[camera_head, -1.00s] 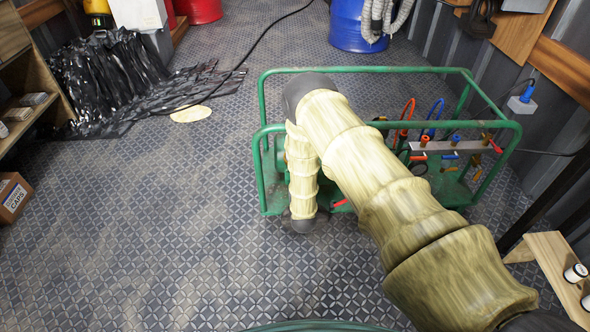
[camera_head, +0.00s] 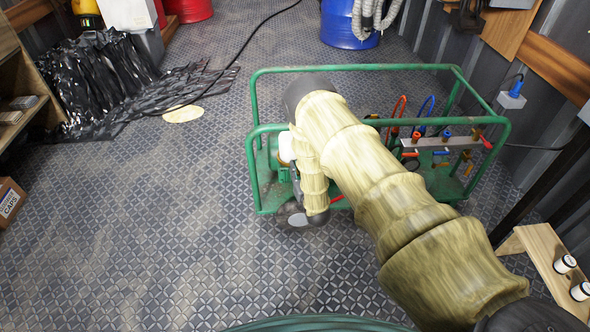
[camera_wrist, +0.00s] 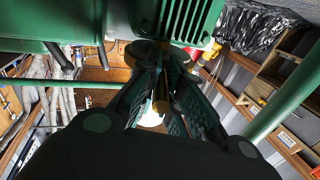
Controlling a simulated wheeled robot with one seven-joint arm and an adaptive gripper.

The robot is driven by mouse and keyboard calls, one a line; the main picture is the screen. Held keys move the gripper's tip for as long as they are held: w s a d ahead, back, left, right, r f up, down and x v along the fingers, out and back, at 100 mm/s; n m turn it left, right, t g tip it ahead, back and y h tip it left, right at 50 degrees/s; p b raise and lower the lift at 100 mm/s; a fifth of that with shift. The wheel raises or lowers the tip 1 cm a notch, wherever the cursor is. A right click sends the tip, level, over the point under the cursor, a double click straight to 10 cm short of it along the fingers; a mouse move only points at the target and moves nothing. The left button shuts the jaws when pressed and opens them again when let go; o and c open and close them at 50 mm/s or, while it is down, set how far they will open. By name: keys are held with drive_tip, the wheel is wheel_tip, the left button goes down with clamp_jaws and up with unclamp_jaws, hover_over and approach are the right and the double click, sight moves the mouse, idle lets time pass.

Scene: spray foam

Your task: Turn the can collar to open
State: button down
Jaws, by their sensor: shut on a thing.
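In the head view, a white rounded thing (camera_head: 287,147), perhaps the can, shows beside my sleeved arm at the left end of the green cart. My gripper is hidden there.
A blue drum (camera_head: 347,25) stands behind. Black sheeting (camera_head: 100,80) lies at the left. The patterned floor is clear at the left front.

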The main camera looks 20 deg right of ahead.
drive_tip(key=shift+d+f, duration=0.1)
drive_tip(key=shift+d, duration=0.05)
drive_tip(key=c, duration=1.5)
unclamp_jaws()
drive_tip(key=shift+f, duration=0.1)
drive_tip(key=s, duration=1.2)
